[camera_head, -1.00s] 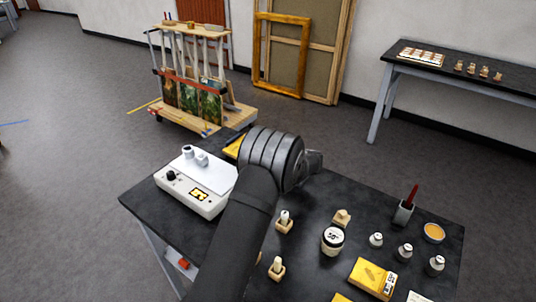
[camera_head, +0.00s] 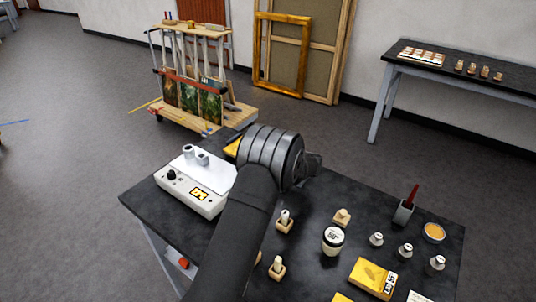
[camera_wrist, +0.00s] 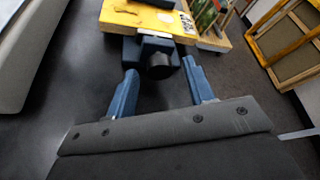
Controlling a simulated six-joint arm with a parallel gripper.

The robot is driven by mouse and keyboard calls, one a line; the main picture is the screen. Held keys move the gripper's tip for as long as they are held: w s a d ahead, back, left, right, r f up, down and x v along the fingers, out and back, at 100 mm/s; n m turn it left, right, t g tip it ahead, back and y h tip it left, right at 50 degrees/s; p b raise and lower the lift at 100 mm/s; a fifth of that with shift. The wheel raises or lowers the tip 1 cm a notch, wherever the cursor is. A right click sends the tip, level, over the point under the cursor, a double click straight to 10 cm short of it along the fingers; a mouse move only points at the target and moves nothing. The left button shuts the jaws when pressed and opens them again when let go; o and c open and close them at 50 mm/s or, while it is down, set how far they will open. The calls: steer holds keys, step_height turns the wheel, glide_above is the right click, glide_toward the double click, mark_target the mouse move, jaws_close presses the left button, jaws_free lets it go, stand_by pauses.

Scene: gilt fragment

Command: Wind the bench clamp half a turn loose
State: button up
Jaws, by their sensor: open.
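My gripper (camera_wrist: 159,69) is open, with one blue finger to each side of the knob in the picture. I see no contact, and cannot tell how deep the knob lies between the fingertips. In the head view my arm hides the clamp and the fingers; a bit of yellow (camera_head: 233,147) shows beside my wrist.
A white instrument (camera_head: 195,187) stands on the bench (camera_head: 350,196) left of my arm. A white-lidded jar (camera_head: 333,239), small bottles, wooden blocks and a yellow box (camera_head: 372,278) stand to the right. A cart with paintings (camera_head: 200,100) stands behind on the floor.

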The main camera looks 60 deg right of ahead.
steer(key=v, duration=1.7)
steer(key=shift+s, duration=0.2)
steer(key=x, duration=1.7)
steer(key=shift+w, duration=0.25)
steer(key=shift+s, duration=0.15)
